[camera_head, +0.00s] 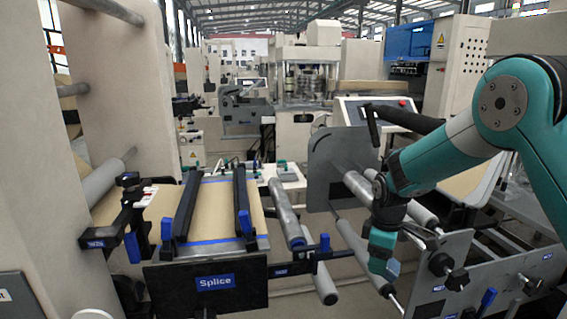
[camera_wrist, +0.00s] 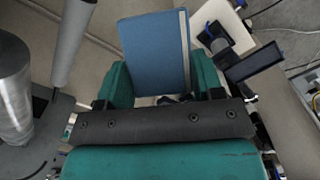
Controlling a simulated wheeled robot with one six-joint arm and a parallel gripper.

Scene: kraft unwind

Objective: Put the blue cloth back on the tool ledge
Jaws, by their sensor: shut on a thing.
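My gripper (camera_head: 381,252) points down at the right of the middle, beside the rollers. A pale ledge with small green and blue items (camera_head: 288,174), apparently the tool ledge, lies behind the splice table. My gripper is apart from it, nearer and to the right.
The splice table (camera_head: 222,208) with kraft web and two black bars stands left of my gripper. Metal rollers (camera_head: 286,212) and a grey side plate (camera_head: 335,165) lie close by. A lower frame with black knobs (camera_head: 455,279) is at the right. A black bar (camera_wrist: 254,63) is right of the cloth.

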